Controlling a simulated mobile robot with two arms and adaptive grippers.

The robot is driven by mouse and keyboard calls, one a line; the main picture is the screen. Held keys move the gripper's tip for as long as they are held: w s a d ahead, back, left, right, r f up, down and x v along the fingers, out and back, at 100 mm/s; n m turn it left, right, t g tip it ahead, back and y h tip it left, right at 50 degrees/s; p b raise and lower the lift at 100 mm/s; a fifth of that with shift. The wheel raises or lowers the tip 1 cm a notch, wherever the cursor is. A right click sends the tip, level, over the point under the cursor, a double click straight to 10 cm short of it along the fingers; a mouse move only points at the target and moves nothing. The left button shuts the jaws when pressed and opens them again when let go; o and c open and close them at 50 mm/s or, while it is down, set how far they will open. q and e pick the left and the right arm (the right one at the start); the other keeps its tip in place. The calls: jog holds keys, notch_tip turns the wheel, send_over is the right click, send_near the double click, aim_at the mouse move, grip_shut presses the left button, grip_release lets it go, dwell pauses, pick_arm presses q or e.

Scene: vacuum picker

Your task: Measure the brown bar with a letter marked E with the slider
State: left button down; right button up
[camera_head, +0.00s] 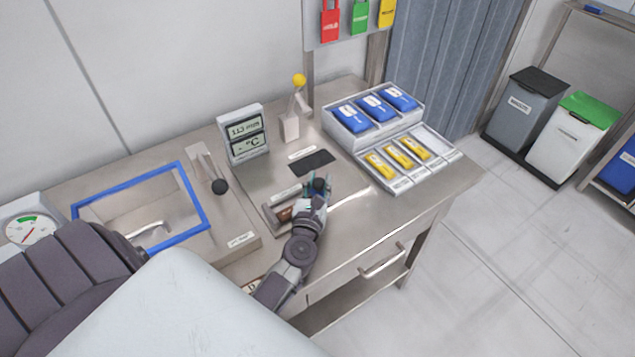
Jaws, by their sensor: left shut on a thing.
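A small brown bar (285,213) lies in a metal measuring fixture on the steel bench, just left of my left gripper. No letter on it can be read. My left gripper (319,184) points away over the fixture and is shut on a small part, apparently the slider, which the fingers mostly hide. The display (245,133) behind it reads about 113 mm, with a °C line below. A light piece lettered D (252,286) shows beside my left forearm, partly hidden. My right gripper is not in view.
A tray with blue packs (357,117) and yellow packs (401,153) stands at the bench's right. A dark pad (313,162) and a yellow-knobbed lever (299,81) are behind the gripper. A blue frame (140,178) and dial (30,230) are left. The front right bench top is clear.

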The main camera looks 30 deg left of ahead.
pick_arm(q)
jog(key=w, duration=0.1)
jog(key=w+d, duration=0.1)
jog(key=w, duration=0.1)
jog(key=shift+w+d, duration=0.1)
jog(key=shift+d, duration=0.1)
jog(key=c, duration=1.1)
grip_release()
jog(key=shift+c, duration=0.2)
jog(key=o, duration=0.3)
jog(key=shift+w, duration=0.15)
jog(key=shift+o, duration=0.2)
jog(key=v, duration=1.2)
jog(key=shift+d, duration=0.1)
jog(key=shift+f, duration=0.15)
